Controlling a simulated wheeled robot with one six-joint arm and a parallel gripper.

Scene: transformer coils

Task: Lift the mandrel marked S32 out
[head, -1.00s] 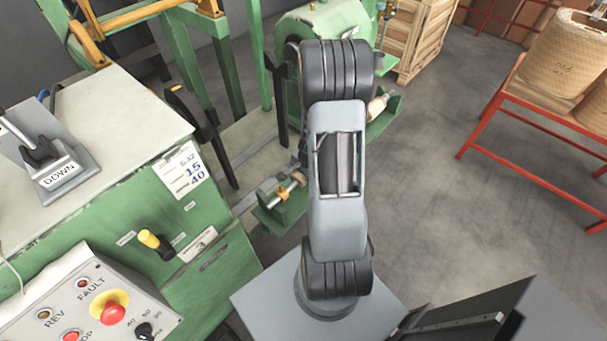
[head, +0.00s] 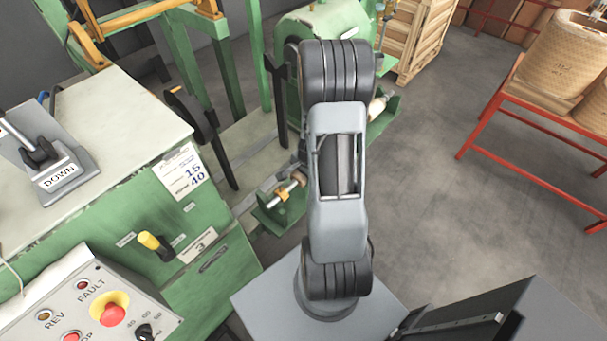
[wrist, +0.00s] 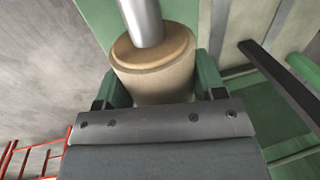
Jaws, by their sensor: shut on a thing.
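In the wrist view a tan, wood-coloured mandrel (wrist: 158,80) with a bare metal shaft (wrist: 141,20) sits between the fingers of my gripper (wrist: 160,92). The gripper is shut on it, with a dark finger at each side. Green parts show beside the mandrel on both sides. No S32 marking is readable on it. In the head view my arm hides the gripper. A pale cylinder (head: 377,107) shows just right of the arm, by a green bracket; I cannot tell whether it is the same piece.
A green machine with a card (head: 184,172) reading 15 and 40 stands at left, with a DOWN lever (head: 40,150) and a control panel (head: 85,310). A red stand (head: 530,160) holds tan coils (head: 560,55) at right. The grey floor between is clear.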

